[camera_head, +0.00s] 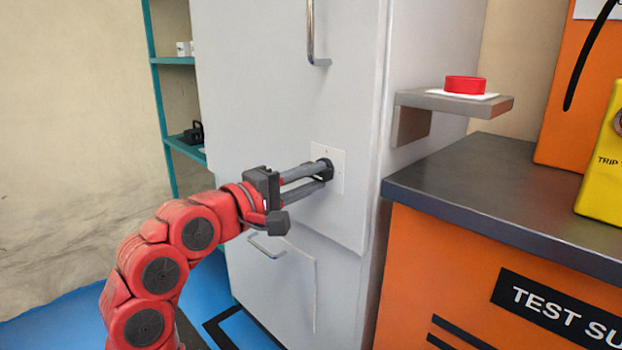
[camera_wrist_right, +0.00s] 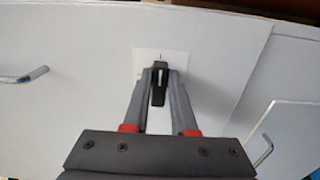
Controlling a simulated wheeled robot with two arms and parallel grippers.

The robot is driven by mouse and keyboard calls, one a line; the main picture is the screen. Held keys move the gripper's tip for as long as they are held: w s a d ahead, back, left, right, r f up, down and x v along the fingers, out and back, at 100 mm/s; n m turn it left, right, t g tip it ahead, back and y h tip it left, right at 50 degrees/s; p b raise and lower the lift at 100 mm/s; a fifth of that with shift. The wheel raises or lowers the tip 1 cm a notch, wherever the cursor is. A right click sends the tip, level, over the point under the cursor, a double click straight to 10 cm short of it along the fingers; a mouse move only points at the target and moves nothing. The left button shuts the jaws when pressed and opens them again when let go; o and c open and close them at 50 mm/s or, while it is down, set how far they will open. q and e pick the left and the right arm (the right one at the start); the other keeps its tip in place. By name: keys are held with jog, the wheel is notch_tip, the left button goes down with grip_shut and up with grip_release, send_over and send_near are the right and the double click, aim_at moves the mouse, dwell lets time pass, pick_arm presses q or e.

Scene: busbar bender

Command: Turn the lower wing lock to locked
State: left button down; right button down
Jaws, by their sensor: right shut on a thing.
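The lower wing lock (camera_head: 327,166) is a small black knob on a white plate (camera_head: 337,176) on the front of the grey cabinet. My right gripper (camera_head: 320,172) reaches it from the left, its two grey fingers shut on the knob. In the right wrist view the black wing lock (camera_wrist_right: 158,84) lies between the two fingertips of my right gripper (camera_wrist_right: 159,86), with a pale line on it. It looks upright in that view, in line with a small mark on the plate (camera_wrist_right: 148,57) above it. My left gripper is out of view.
The grey cabinet (camera_head: 260,90) has a chrome handle (camera_head: 312,40) above the lock and a lower handle (camera_head: 266,249). To the right, a shelf carries a red button (camera_head: 465,85). A dark-topped orange counter (camera_head: 510,190) stands at right, a teal shelf (camera_head: 172,61) behind at left.

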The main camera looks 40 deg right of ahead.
jog(key=c, duration=0.7)
grip_release()
jog(key=a+b, duration=0.2)
jog(key=shift+s+a+f, duration=0.15)
jog(key=shift+a+f, duration=0.05)
jog(key=shift+a, duration=0.2)
pick_arm(q)
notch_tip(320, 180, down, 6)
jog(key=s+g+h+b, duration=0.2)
jog(key=b, duration=0.1)
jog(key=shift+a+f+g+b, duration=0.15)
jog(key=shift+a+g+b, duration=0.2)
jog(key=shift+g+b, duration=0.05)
pick_arm(e)
jog(key=a, duration=0.9)
jog(key=s+a, duration=0.1)
jog(key=a, duration=0.4)
jog(key=shift+a+r, duration=0.15)
jog(key=shift+a, duration=0.1)
jog(key=shift+r, duration=0.1)
